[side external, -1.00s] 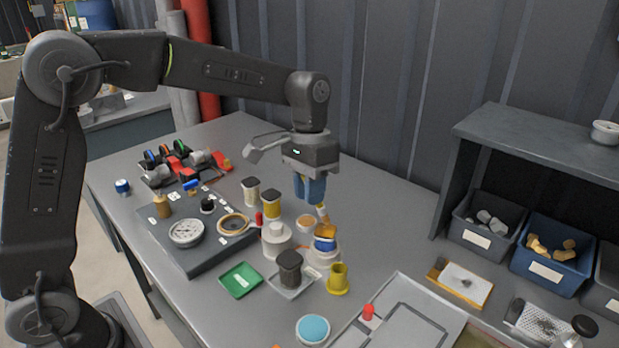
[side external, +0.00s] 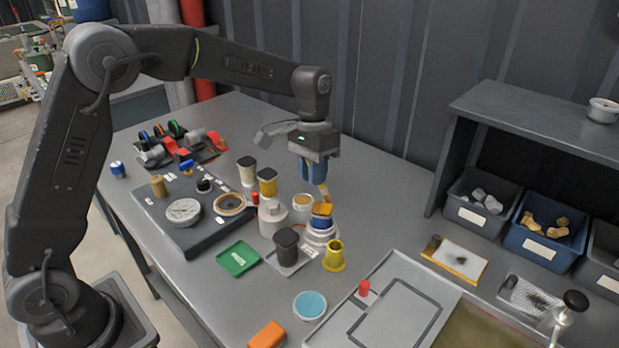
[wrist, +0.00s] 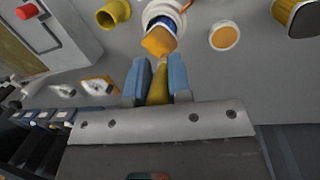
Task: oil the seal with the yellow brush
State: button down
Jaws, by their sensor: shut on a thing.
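My gripper (side external: 316,178) has blue fingers pointing down over the middle of the bench. It is shut on the yellow brush (wrist: 157,88), whose handle lies between the fingers in the wrist view. The tan ring (side external: 230,204), which looks like the seal, lies on the dark board left of the gripper.
A green tray (side external: 238,259) lies in front. Bins and a shelf stand at right.

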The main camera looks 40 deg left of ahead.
jog(key=shift+w+a, duration=0.2)
jog(key=shift+w, duration=0.2)
jog(key=s+d+f, duration=0.1)
jog(key=s+d, duration=0.1)
jog(key=s, duration=0.4)
notch_tip(320, 180, up, 9)
dwell(1.8)
